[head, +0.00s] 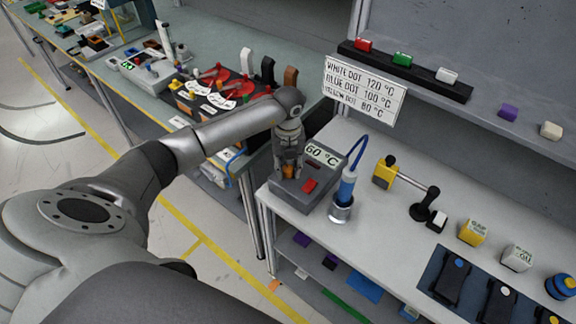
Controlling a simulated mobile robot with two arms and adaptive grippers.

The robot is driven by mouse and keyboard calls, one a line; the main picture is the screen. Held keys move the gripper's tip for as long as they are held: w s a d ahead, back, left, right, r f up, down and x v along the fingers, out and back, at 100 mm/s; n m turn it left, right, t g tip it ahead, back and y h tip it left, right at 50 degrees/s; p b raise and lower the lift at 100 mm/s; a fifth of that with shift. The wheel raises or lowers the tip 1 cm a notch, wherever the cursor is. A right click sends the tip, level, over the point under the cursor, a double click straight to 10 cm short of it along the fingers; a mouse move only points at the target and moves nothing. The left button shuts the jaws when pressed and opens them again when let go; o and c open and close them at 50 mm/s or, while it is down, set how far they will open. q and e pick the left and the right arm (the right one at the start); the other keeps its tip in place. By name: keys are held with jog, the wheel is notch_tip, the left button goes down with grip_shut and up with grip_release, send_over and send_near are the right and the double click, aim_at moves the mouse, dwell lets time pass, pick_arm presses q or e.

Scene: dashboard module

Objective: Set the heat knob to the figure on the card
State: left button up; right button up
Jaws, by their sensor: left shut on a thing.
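The grey heat station (300,202) stands at the left end of the near bench, with a red button and a display (324,155) reading 60 °C. My left gripper (290,171) points down over the station's left part, shut on the heat knob, which its fingers mostly hide; some orange shows there. The knob's pointer cannot be seen. The white card (363,92) behind reads white dot 120 °C, blue dot 100 °C, yellow dot 80 °C. My right gripper is not in view.
A blue-handled tool (346,187) with a cable stands in a metal holder right of the station. Farther right are a yellow-and-black stand (384,172), small boxes and a dark blue mat (431,268) with black parts bearing blue, white and yellow dots. A shelf runs behind.

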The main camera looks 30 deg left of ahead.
pick_arm(q)
jog(key=shift+f+m+b, duration=0.1)
jog(key=shift+m+b, duration=0.9)
jog(key=shift+b, duration=0.1)
jog(key=shift+m+b, duration=1.15)
jog(key=shift+m, duration=0.05)
jog(key=m+b, duration=0.2)
jog(key=shift+m, duration=0.4)
jog(key=shift+m+b, duration=0.7)
jog(key=shift+m, duration=0.1)
jog(key=shift+r, duration=0.2)
jog(key=o, duration=0.9)
jog(key=shift+o, duration=0.7)
